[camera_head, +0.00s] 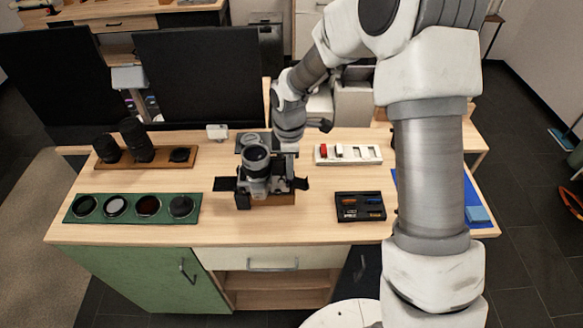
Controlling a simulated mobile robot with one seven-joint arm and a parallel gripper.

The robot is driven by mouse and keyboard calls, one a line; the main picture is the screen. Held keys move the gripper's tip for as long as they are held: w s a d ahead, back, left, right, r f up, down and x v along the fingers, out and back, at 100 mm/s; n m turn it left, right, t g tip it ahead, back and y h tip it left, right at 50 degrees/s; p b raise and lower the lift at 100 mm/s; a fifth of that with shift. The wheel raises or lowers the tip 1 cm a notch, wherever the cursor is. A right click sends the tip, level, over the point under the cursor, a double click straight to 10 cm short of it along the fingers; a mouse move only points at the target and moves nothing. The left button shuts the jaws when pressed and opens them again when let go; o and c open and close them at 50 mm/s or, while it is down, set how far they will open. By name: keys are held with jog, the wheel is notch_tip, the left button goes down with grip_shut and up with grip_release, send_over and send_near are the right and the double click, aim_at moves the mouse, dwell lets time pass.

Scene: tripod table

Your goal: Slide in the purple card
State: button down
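I cannot make out a purple card in the camera_head view; it may be hidden or too small to tell. A silver and black camera (259,181) stands on a small wooden block near the middle of the table, its lens facing up toward the view. My gripper (290,152) is at the camera's upper right side, very close to it. Its fingers are too small and covered to show whether they are open, or whether they hold anything. A black tray (343,199) at the front right holds small orange and blue pieces. A white holder (335,160) behind it carries a red piece and white ones.
A green tray (160,215) with several round filters lies at the front left. A wooden board (108,166) with black lenses is behind it. A blue mat (402,180) lies at the right, partly behind my arm. Bare wood separates the left trays from the camera.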

jog(key=shift+a, duration=0.45)
jog(key=c, duration=1.4)
grip_release()
jog(key=shift+a, duration=0.1)
jog(key=shift+d+p, duration=0.3)
jog(key=shift+d, duration=1.6)
jog(key=o, duration=0.6)
jog(key=shift+c, duration=0.2)
jog(key=shift+r, duration=0.1)
jog(key=shift+r+p, duration=2.3)
jog(key=shift+r, duration=0.65)
